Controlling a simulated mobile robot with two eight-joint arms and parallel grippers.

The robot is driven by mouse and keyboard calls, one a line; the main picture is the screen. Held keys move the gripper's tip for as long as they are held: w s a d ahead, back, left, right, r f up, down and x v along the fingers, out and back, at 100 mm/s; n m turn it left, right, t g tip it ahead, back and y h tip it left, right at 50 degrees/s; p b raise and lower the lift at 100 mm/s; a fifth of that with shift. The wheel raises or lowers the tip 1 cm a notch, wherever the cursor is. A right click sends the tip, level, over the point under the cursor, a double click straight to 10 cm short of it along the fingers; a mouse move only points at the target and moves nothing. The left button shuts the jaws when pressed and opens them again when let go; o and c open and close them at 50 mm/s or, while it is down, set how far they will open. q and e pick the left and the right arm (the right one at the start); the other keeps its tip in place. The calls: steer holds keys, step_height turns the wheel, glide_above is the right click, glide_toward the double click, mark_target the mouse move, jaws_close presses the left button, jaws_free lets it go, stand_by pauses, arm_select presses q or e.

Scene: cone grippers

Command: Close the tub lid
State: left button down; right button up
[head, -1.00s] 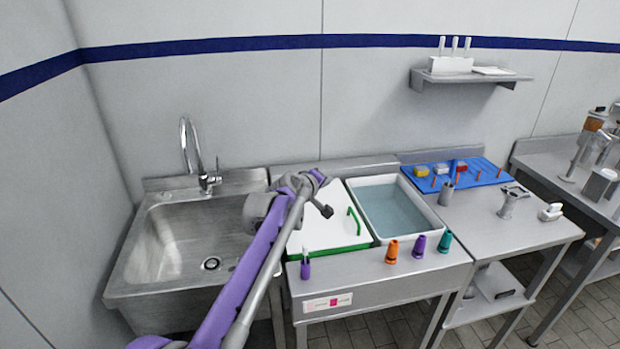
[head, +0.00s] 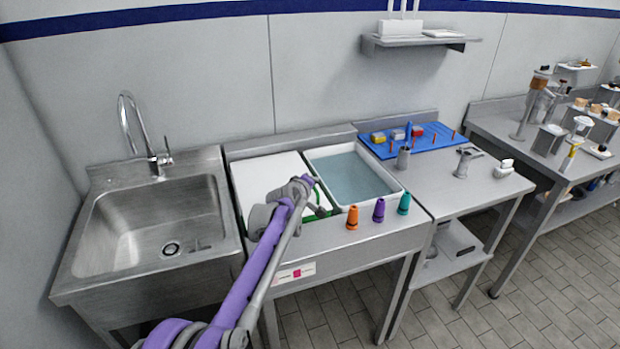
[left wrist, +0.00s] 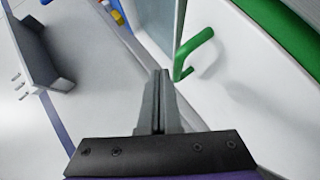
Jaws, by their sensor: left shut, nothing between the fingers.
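A white lid (head: 262,172) with a green edge lies flat on the left side of the metal counter. Its green handle (head: 318,191) is near its right side, partly hidden by my arm. Right of it is an open white tub (head: 397,188) holding bluish liquid. My left gripper (head: 322,211) is shut and empty, over the lid's front right part by the handle. In the left wrist view the shut fingers (left wrist: 159,76) point toward the green handle (left wrist: 194,53); I cannot tell whether they touch it. My right gripper is not in view.
Orange (head: 352,218), purple (head: 379,210) and teal (head: 404,203) cones stand along the counter's front edge. A steel sink (head: 150,235) is at the left. A blue board (head: 440,135) with small items lies behind right. A wall shelf (head: 425,42) hangs above.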

arm_select(q)
steer(key=shift+f, duration=0.25)
stand_by(0.3)
steer(key=s+r+p, duration=0.2)
steer(key=s+r, duration=0.5)
steer(key=r, duration=0.4)
steer(key=s+a+f+m+g+y+p, duration=0.1)
steer(key=s+a+m+g, duration=0.1)
steer(key=s+a, duration=0.65)
steer(key=s+a+f+m+g+y+p, duration=0.15)
steer(key=s+a, duration=0.45)
steer(key=s, duration=0.6)
steer(key=s+a+f+m+g+y, duration=0.1)
steer(key=s+a+f, duration=0.2)
steer(key=s, duration=0.5)
steer(key=s+a+f+m+g+y, duration=0.1)
steer(key=s+a+f+m, duration=0.1)
steer(key=s+f, duration=0.3)
steer(key=s+a+f+m+g+y, duration=0.1)
steer(key=s+a+f, duration=0.3)
steer(key=s, duration=0.7)
steer(key=shift+s+a+f+m+p, duration=0.15)
steer(key=shift+a+f+m+p, duration=0.2)
steer(key=shift+p, duration=0.1)
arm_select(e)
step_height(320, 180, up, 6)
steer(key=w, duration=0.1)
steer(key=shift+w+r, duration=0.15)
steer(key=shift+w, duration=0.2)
